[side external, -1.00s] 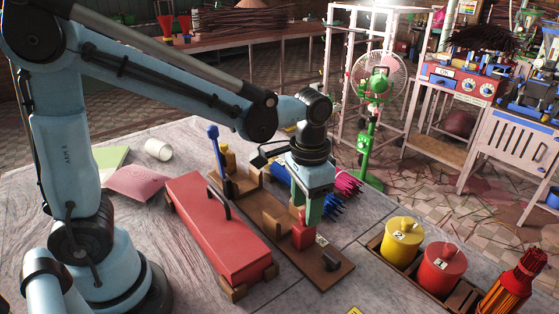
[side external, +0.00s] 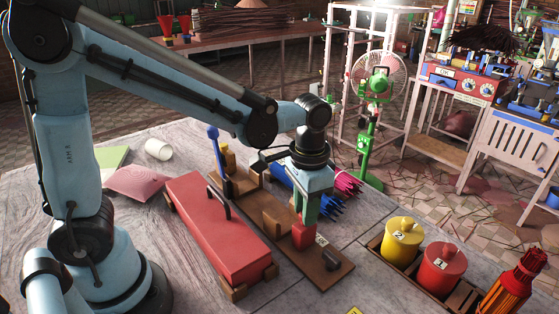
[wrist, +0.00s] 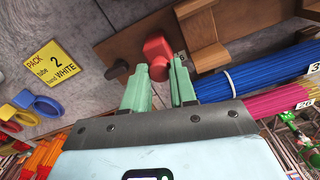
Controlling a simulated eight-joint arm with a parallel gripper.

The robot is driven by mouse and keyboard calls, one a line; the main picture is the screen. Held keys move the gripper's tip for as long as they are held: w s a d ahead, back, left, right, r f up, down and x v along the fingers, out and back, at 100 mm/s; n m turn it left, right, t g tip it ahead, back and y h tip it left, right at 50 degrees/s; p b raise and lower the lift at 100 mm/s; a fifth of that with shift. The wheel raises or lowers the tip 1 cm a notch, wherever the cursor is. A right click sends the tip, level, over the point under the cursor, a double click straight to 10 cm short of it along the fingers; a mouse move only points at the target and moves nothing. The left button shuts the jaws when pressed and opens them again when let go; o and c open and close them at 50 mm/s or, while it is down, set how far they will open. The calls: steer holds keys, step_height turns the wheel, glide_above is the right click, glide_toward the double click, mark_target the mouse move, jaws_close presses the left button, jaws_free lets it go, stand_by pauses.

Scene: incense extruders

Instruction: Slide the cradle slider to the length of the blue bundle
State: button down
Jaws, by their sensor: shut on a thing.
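The cradle is a brown wooden board (side external: 325,274) with upright wooden blocks. The red cradle slider (side external: 303,236) stands on it near the front end; it also shows in the wrist view (wrist: 156,46). My gripper (side external: 304,220) is over the slider, with its green fingers closed on either side of the slider's round red knob (wrist: 160,68). The blue bundle (wrist: 265,82) lies beside the cradle, on its far right side; in the side view (side external: 325,202) my gripper hides part of it. The knob is mostly hidden in the side view.
A long red box (side external: 215,228) with a black handle lies left of the cradle. A blue-topped lever (side external: 213,134) stands behind it. A pink bundle (side external: 347,184) lies beside the blue one. Yellow (side external: 402,240) and red (side external: 441,268) canisters stand in a tray at right.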

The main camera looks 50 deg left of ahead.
steer(key=shift+d, duration=1.3)
steer(key=c, duration=0.9)
jaws_free()
steer(key=shift+r, duration=0.15)
step_height(320, 180, up, 12)
